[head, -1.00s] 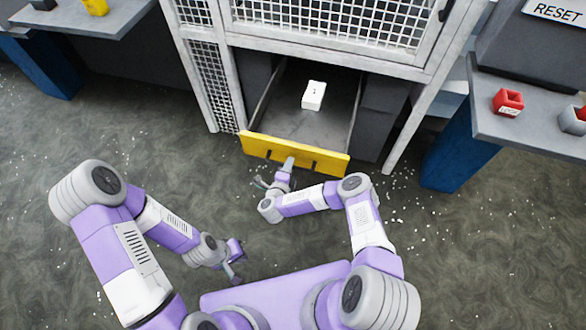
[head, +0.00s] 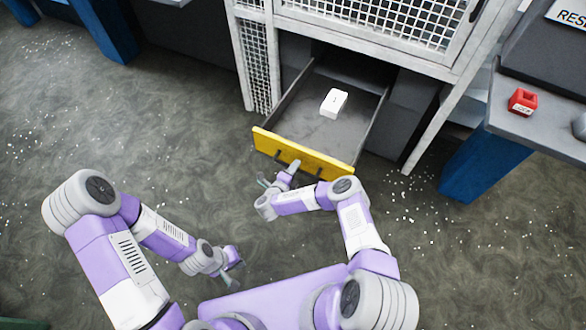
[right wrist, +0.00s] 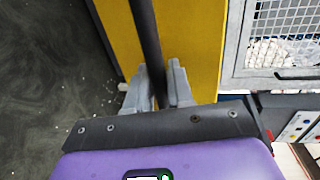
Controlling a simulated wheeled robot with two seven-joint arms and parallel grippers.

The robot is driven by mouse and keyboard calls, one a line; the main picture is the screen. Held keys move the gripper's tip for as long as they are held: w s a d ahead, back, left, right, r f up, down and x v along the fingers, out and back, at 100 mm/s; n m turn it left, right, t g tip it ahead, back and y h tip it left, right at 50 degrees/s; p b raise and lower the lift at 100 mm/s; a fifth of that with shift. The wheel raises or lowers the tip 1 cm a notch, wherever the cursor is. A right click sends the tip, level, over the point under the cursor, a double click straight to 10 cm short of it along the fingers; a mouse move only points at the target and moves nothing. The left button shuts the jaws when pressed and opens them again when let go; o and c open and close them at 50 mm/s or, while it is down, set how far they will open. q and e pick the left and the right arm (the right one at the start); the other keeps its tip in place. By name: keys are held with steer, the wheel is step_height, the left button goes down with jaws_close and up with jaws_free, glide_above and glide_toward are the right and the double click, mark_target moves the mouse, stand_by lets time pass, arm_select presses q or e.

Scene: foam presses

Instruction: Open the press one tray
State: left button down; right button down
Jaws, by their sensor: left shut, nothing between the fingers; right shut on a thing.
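The press one tray (head: 310,128) is a grey drawer with a yellow front (head: 300,152), pulled out from under the white mesh press. A white block (head: 334,102) lies inside it. The front has a dark bar handle, which also shows in the right wrist view (right wrist: 146,40). My right gripper (head: 293,168) is at the yellow front, and in the right wrist view its fingers (right wrist: 158,85) are shut on the handle. My left gripper (head: 232,274) is shut and empty, low over the floor and apart from the tray.
The white mesh press frame (head: 372,42) stands above the tray, with a leg to the right. A grey bench (head: 530,125) with a red block (head: 522,101) and blue leg (head: 478,160) is at the right. The floor at left (head: 90,130) is open, with white specks.

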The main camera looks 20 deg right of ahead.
steer(key=c, duration=1.2)
jaws_free()
steer(key=shift+o, duration=0.2)
steer(key=p+v, duration=0.2)
steer(key=v, duration=0.5)
steer(key=shift+s+a, duration=0.15)
steer(key=shift+s, duration=0.05)
steer(key=shift+w, duration=0.1)
